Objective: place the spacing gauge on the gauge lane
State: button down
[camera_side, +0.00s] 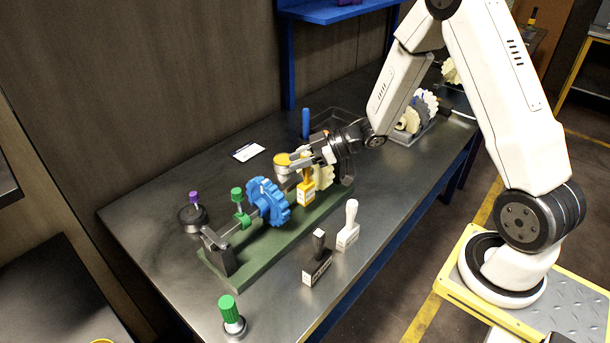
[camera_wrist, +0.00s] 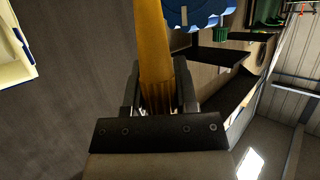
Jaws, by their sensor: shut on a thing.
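My gripper (camera_side: 309,163) is shut on the handle of a yellow labelled block (camera_side: 305,193), probably the spacing gauge. The block hangs roughly upright over or beside the green fixture base (camera_side: 257,252), just right of a blue gear (camera_side: 268,201). I cannot tell whether it touches the base. In the wrist view the yellow handle (camera_wrist: 155,55) runs up from between the two dark fingers (camera_wrist: 159,88). A white-handled block (camera_side: 348,228) and a black-handled block (camera_side: 318,262) of similar shape stand in front of the fixture. I cannot make out a marked gauge lane.
A green clamp (camera_side: 240,213) and a dark end bracket (camera_side: 217,252) stand on the fixture. A purple-topped piece (camera_side: 194,213) is on the left, a green-capped one (camera_side: 231,316) at the front. A white card (camera_side: 248,152) lies behind. The table's left rear is clear.

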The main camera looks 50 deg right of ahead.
aim_at(301, 184)
jog(key=shift+f, duration=2.25)
jog(key=shift+c, duration=2)
grip_release()
jog(key=shift+s+d+r, duration=0.15)
jog(key=shift+r, duration=0.1)
jog(key=v, duration=1.1)
jog(key=shift+s+d, duration=0.25)
